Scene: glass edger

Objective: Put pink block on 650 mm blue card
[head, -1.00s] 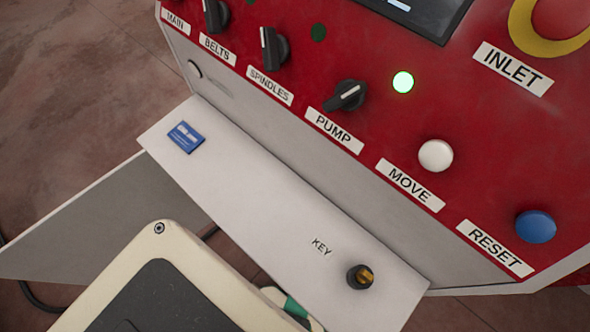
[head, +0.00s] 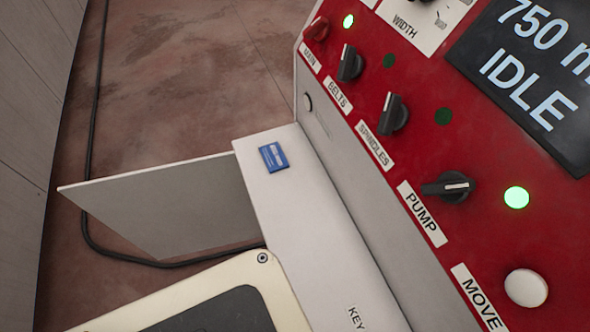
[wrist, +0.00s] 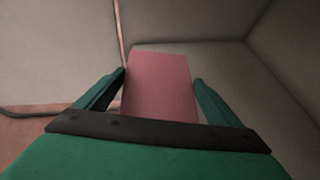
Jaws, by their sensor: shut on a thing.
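In the wrist view the pink block (wrist: 160,85) stands between the two green fingers of my gripper (wrist: 160,92). My gripper is shut on it. The wrist view shows pale grey panels around the block, and I cannot tell whether it touches any of them. The blue card (head: 273,157) lies flat near the far end of the white ledge (head: 285,210) in the head view. Its print is too small to read. My gripper and the block do not show in the head view now.
The red control panel (head: 400,110) with knobs and lit buttons rises right of the ledge. Its screen (head: 535,80) reads 750 and IDLE. A grey plate (head: 165,205) juts left from the ledge. A black cable (head: 88,150) lies on the reddish floor.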

